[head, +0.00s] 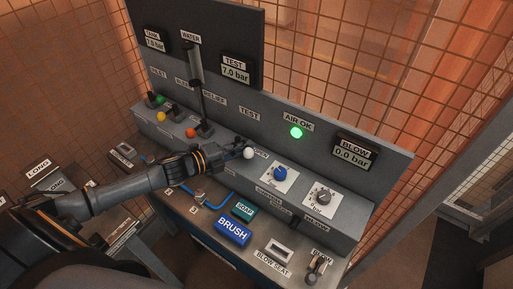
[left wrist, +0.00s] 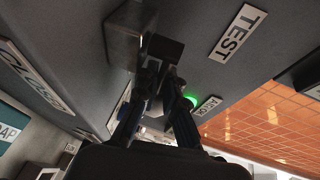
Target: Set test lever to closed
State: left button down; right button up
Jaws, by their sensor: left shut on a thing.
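The test lever shows in the head view as a white ball knob (head: 249,153) on the grey panel, below the TEST label (head: 249,113). My left gripper (head: 238,150) is at the lever, right beside the knob, and shut on it. In the left wrist view my left gripper (left wrist: 157,75) reaches to a metallic grey block (left wrist: 131,35) on the panel. The fingers hide most of the lever there. A CLOSED label (left wrist: 35,75) is at the left and a TEST label (left wrist: 237,33) at the right. The TEST gauge (head: 237,70) reads 7.0 bar. My right gripper is not in view.
Levers with green, yellow and orange knobs (head: 190,132) stand to the left. A blue dial (head: 280,173) and a grey dial (head: 323,197) are to the right. A green AIR OK lamp (head: 296,132) is lit. A blue BRUSH block (head: 233,230) lies on the bench in front.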

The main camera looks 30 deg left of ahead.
pick_arm(q)
jog(key=shift+s+d+f+m+g+h+b, duration=0.1)
jog(key=shift+s+f+m+g+h+b, duration=0.2)
jog(key=shift+m+g+h+b, duration=0.5)
jog(key=shift+s+h, duration=0.1)
jog(key=shift+h, duration=0.2)
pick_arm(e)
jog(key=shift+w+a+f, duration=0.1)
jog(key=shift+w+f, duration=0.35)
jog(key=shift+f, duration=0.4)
pick_arm(q)
jog(key=shift+r, duration=0.1)
jog(key=c, duration=1.5)
grip_release()
jog(key=shift+o, duration=0.2)
jog(key=shift+s+r, duration=0.1)
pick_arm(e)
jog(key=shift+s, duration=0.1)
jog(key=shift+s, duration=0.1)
